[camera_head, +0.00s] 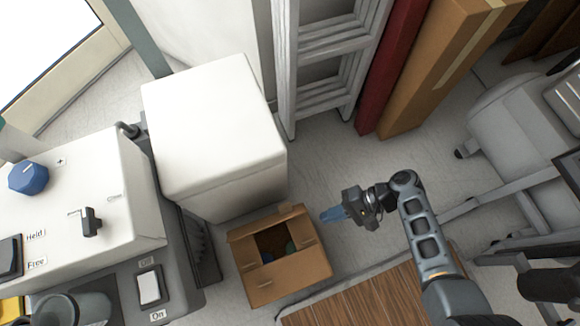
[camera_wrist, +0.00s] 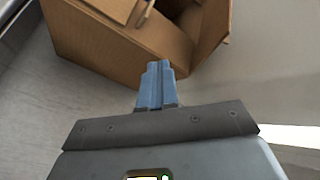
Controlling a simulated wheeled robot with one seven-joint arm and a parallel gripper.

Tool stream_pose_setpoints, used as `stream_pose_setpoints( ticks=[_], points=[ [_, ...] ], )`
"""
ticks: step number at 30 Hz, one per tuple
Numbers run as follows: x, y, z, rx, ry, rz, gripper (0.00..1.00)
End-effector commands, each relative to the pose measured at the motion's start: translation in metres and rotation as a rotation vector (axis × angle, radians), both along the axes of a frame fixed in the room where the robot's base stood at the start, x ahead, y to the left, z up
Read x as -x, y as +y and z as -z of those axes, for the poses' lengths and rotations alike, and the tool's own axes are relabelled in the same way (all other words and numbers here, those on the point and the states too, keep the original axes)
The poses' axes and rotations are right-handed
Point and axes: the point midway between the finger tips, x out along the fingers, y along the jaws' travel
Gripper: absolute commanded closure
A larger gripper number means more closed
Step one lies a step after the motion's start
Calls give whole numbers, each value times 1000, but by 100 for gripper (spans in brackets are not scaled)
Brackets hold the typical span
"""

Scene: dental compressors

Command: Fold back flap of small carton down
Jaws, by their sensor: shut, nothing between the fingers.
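A small brown cardboard carton (camera_head: 276,278) stands on the floor in the head view, its top open, with dark contents and bits of green and blue inside. A flap along its back edge (camera_head: 266,222) appears raised; its exact angle is hard to tell. My gripper (camera_head: 326,215) is just right of the carton's back right corner, its blue fingers together, pointing left and empty. In the wrist view the carton (camera_wrist: 110,45) fills the upper left, and my gripper's blue fingertips (camera_wrist: 157,68) lie in front of its near corner. I cannot tell whether they touch it.
A white box-shaped unit (camera_head: 215,135) stands close behind the carton. A control panel with a blue knob (camera_head: 28,177) is at the left. A ladder (camera_head: 325,60) and a tall cardboard box (camera_head: 440,65) stand at the back. A wooden board (camera_head: 375,300) lies in front at right.

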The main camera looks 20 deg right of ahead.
Motion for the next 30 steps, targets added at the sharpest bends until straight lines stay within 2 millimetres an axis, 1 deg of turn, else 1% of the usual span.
stream_pose_setpoints(
  ticks=[1, 3, 7, 9, 11, 14, 17, 20, 21, 23, 24, 27, 30],
  points=[
    [15, -2, 12, 87, -30, 6, 100],
    [35, -6, 25, 205, -63, 10, 100],
    [67, -17, 35, 412, -141, 12, 100],
    [81, -25, 34, 522, -198, 12, 100],
    [93, -32, 28, 613, -254, 8, 100],
    [109, -43, 9, 756, -360, 2, 100],
    [119, -53, -20, 887, -485, -6, 100],
    [126, -60, -60, 1005, -625, -13, 100],
    [128, -62, -78, 1047, -684, -14, 100],
    [130, -64, -109, 1107, -776, -16, 100],
    [130, -64, -128, 1140, -835, -16, 100],
    [130, -63, -172, 1204, -959, -14, 100],
    [130, -62, -208, 1246, -1056, -10, 100]
  ],
)
